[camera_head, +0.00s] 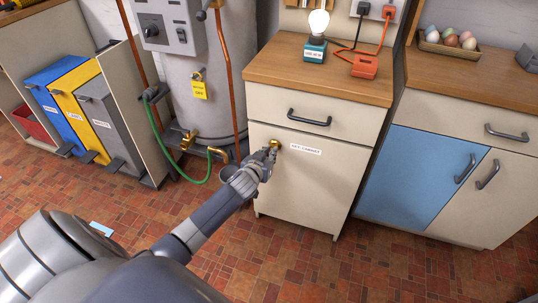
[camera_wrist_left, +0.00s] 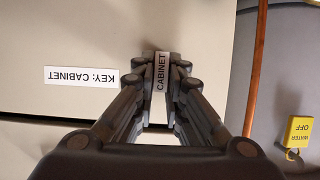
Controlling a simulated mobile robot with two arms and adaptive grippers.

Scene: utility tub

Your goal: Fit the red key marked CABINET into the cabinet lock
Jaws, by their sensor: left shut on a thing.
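The cream cabinet (camera_head: 310,185) has a door with a white label reading KEY: CABINET (camera_head: 304,149), which shows upside down in the left wrist view (camera_wrist_left: 81,77). A small brass lock (camera_head: 275,143) sits at the door's upper left, partly behind my left gripper (camera_head: 269,153). In the left wrist view my left gripper (camera_wrist_left: 161,75) is shut on the key, whose white tag reads CABINET (camera_wrist_left: 161,72). No red part of the key shows. The fingers are close to the door at the lock. The key's tip and the keyhole are hidden, so I cannot tell whether it is in.
A drawer with a dark handle (camera_head: 309,118) is above the door. A grey tank (camera_head: 203,90) with a copper pipe (camera_head: 231,80) and a green hose (camera_head: 180,165) stands close on the left. A lit bulb (camera_head: 318,23) stands on the countertop.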

